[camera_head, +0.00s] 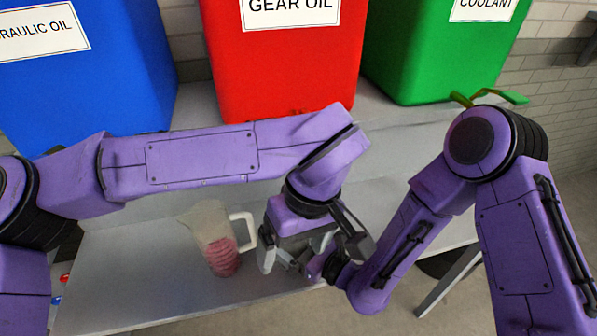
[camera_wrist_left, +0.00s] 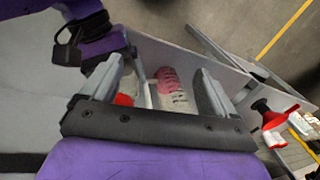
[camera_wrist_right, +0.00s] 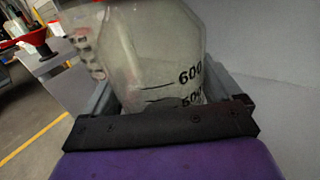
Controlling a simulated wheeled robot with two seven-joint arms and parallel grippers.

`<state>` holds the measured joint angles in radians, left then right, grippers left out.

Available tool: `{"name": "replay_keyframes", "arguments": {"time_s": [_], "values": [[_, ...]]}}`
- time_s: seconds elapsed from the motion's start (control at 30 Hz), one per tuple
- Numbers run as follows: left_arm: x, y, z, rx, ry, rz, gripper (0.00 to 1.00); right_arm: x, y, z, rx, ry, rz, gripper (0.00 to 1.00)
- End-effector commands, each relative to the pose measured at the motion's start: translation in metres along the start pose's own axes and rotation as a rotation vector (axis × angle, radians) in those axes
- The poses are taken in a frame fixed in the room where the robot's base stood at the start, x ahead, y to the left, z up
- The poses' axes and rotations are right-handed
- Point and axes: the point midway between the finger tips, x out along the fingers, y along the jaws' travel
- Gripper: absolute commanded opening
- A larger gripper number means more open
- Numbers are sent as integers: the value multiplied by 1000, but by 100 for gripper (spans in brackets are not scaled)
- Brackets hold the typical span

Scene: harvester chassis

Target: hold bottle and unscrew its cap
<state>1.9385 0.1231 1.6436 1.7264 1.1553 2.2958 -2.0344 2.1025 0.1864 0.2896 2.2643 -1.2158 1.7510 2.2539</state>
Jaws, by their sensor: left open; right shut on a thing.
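The clear bottle (camera_wrist_right: 150,60) with black volume marks fills the middle of the right wrist view. My right gripper (camera_wrist_right: 158,95) is shut on its body; in the head view that gripper is mostly hidden behind my left wrist. My left gripper (camera_head: 305,250) is open, low over the front of the bench and close to my right gripper. In the left wrist view its fingers (camera_wrist_left: 162,85) are spread apart. A small red part (camera_wrist_left: 123,99) shows beside one finger; it may be the cap, but most of it is hidden. I cannot tell whether the finger touches it.
A clear jug (camera_head: 212,225) with red contents stands on the grey bench (camera_head: 125,285), left of my left gripper. Blue (camera_head: 85,80), red (camera_head: 285,70) and green (camera_head: 430,55) containers stand behind. A red funnel (camera_wrist_right: 35,42) shows farther off.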

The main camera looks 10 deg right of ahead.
Motion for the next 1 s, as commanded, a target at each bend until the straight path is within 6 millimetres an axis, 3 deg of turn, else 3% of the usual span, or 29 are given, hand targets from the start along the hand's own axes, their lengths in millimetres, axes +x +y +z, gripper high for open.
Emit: {"name": "replay_keyframes", "arguments": {"time_s": [0.03,0.13,0.3,0.43,0.57,1.0], "values": [[-26,-1,1,-16,1,34,89,0,0,0,0,-1,0,6],[-68,-1,-4,-12,32,109,89,0,0,0,0,-1,0,6],[-82,19,-51,129,223,204,89,0,0,0,0,0,0,6],[-85,25,-66,176,284,228,89,0,0,0,0,-1,0,6],[-72,29,-72,184,289,229,89,0,0,0,0,0,0,6],[13,51,-95,181,286,229,89,0,0,0,0,0,0,6]]}}
